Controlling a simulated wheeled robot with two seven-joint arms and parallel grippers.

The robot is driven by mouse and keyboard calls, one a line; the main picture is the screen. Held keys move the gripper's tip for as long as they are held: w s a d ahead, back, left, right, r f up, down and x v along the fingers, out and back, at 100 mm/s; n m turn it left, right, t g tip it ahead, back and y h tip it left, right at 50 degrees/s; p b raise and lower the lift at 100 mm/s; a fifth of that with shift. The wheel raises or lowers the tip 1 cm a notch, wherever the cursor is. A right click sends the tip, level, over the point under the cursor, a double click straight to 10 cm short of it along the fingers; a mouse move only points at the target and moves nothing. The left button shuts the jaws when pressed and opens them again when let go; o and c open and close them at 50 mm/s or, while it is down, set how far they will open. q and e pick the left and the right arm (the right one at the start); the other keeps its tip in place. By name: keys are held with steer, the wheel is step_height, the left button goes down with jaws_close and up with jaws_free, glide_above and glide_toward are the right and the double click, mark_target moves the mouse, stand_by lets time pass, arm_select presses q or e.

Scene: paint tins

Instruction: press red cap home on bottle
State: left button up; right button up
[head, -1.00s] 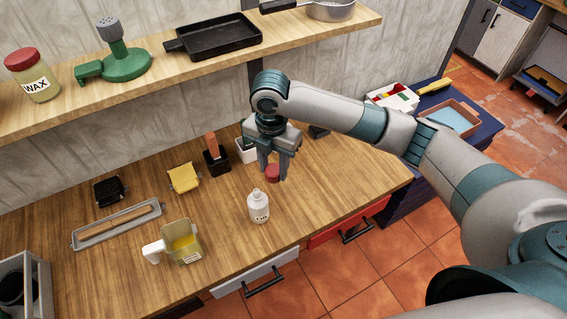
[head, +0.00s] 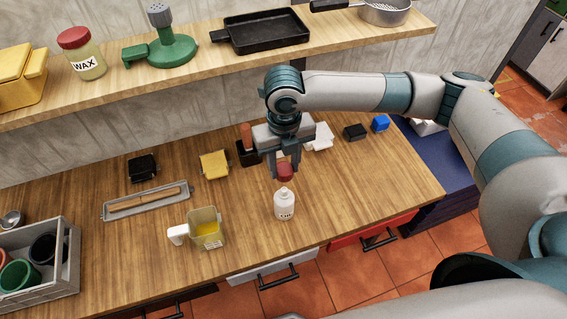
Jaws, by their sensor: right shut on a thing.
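The white bottle (head: 285,206) stands upright on the wooden worktop, with dark lettering on its front. My right gripper (head: 284,170) points down above it and is shut on the red cap (head: 285,173). The cap is directly over the bottle's top in this view. I cannot tell whether the cap touches the neck or hangs just above it. My left gripper is not in view.
A measuring jug (head: 207,229) with yellow contents stands left of the bottle. A yellow block-like item (head: 214,165), a black one (head: 143,168) and a long tray (head: 147,201) lie further left. A grey crate (head: 62,277) stands at lower left. The shelf (head: 330,46) runs behind.

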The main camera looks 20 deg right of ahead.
steer(key=shift+r+p, duration=0.1)
steer(key=shift+p, duration=0.25)
steer(key=b, duration=0.3)
glide_above(284, 189)
steer(key=shift+f, duration=2.95)
steer(key=shift+f, duration=1.75)
steer(key=o, duration=1)
steer(key=shift+r, duration=0.1)
